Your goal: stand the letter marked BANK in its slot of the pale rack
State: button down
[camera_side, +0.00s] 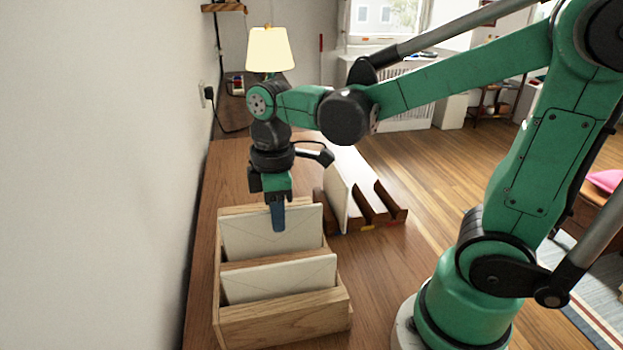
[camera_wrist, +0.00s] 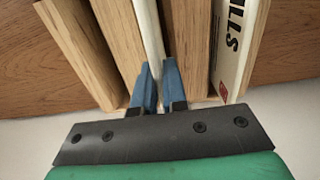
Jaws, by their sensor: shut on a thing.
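The pale wooden rack (camera_side: 285,322) stands on the wooden surface in the side view. My gripper (camera_side: 278,217) points down over its rear part. Its blue fingers are shut on a white letter (camera_side: 245,240), which is upright in the rear part of the rack. Its lower edge is hidden behind a divider. In the wrist view the fingers (camera_wrist: 159,88) pinch this letter (camera_wrist: 148,30), seen edge-on between two pale dividers (camera_wrist: 190,50). No marking shows on it, so I cannot read BANK.
Another letter (camera_side: 280,279) stands in the front slot; in the wrist view a letter (camera_wrist: 238,45) reads "ILLS". A dark rack (camera_side: 372,206) with a white letter (camera_side: 340,200) stands behind to the right. A lamp (camera_side: 270,50) stands further back. The wall is close on the left.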

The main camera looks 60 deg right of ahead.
jog(key=shift+f, duration=1)
jog(key=shift+f, duration=0.1)
jog(key=c, duration=0.8)
grip_release()
jog(key=shift+c, duration=0.2)
jog(key=shift+r, duration=4.55)
jog(key=shift+f, duration=0.1)
